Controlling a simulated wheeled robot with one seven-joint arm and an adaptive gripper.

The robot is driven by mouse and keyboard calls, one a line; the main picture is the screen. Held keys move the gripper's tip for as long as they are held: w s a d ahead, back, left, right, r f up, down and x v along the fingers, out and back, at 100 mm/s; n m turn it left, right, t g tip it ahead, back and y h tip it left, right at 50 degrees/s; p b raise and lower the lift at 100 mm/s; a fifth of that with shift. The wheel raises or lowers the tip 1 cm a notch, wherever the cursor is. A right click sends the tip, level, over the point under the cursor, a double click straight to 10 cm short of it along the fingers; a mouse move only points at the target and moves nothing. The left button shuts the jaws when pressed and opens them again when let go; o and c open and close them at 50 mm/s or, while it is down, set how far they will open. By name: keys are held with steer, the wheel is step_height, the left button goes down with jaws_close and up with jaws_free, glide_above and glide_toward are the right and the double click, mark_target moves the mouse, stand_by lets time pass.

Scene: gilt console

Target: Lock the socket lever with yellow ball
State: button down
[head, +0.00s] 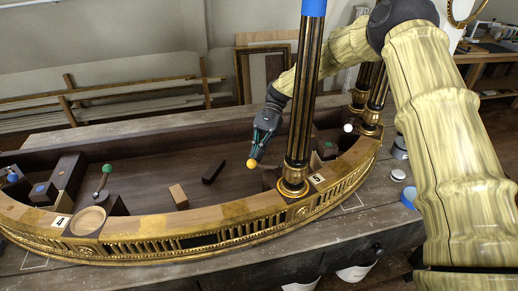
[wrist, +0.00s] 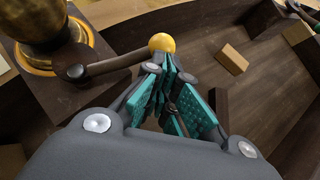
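The yellow ball (wrist: 162,43) sits on the end of a dark lever (wrist: 116,64). The lever reaches out from a pivot beside the gilt base of a column (wrist: 42,28). In the head view the ball (head: 251,164) shows left of the black and gold column (head: 302,110). My gripper (wrist: 168,68) has its teal-padded fingers drawn together, with the tips right at the ball. In the head view my gripper (head: 256,155) points down at the ball from above. I see nothing clearly held between the pads, and contact with the ball is unclear.
The curved gilt console (head: 200,216) has a dark hollow inside. A light wood block (head: 179,196) and a dark block (head: 213,172) lie in it. A green-ball lever (head: 106,170) stands at the left and a white ball (head: 348,128) at the right. The column stands close to my gripper.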

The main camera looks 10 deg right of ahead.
steer(key=shift+s+a+p, duration=0.2)
steer(key=shift+s+a, duration=0.1)
steer(key=shift+s, duration=0.45)
steer(key=shift+s+a+p, duration=0.15)
steer(key=shift+s+a, duration=0.15)
steer(key=shift+s, duration=0.45)
